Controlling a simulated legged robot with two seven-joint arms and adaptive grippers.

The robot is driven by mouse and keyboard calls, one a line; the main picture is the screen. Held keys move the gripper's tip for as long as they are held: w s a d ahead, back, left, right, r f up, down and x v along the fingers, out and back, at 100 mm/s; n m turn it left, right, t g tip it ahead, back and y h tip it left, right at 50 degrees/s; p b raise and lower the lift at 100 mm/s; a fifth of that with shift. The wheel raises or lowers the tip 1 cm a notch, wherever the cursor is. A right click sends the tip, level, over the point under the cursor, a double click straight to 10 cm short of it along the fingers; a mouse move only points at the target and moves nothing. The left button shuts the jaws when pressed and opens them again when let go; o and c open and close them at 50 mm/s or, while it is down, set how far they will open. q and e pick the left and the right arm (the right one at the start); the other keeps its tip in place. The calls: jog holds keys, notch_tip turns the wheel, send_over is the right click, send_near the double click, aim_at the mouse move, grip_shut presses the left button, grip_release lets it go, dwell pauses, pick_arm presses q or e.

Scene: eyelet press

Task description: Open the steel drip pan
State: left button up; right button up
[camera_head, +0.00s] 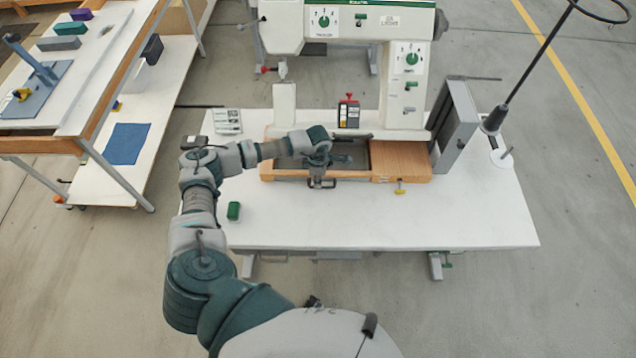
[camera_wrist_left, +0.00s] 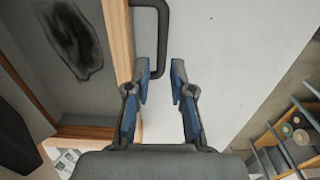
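The steel drip pan (camera_head: 289,163) is a dark grey, shallow surface within a wooden surround at the front of the press. In the left wrist view its grey floor (camera_wrist_left: 75,100) has a black stain. A black U-shaped handle (camera_head: 345,184) sticks out from the front edge, and it also shows in the left wrist view (camera_wrist_left: 164,25). My left gripper (camera_head: 318,182) is over the handle. Its blue-padded fingers (camera_wrist_left: 160,85) are apart, with the handle's outer bar appearing between them; contact cannot be told. My right gripper is not in view.
The white and green press (camera_head: 403,85) stands behind the pan. A wooden block (camera_head: 402,160) is to its right, with a yellow knob (camera_head: 400,188) in front. A green block (camera_head: 234,211) lies at the left on the white table (camera_head: 420,220). The table front is clear.

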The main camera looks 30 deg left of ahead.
pick_arm(q)
notch_tip(320, 180, down, 2)
jog(key=shift+a+f, duration=0.15)
jog(key=shift+f, duration=0.35)
jog(key=shift+d, duration=0.2)
grip_shut()
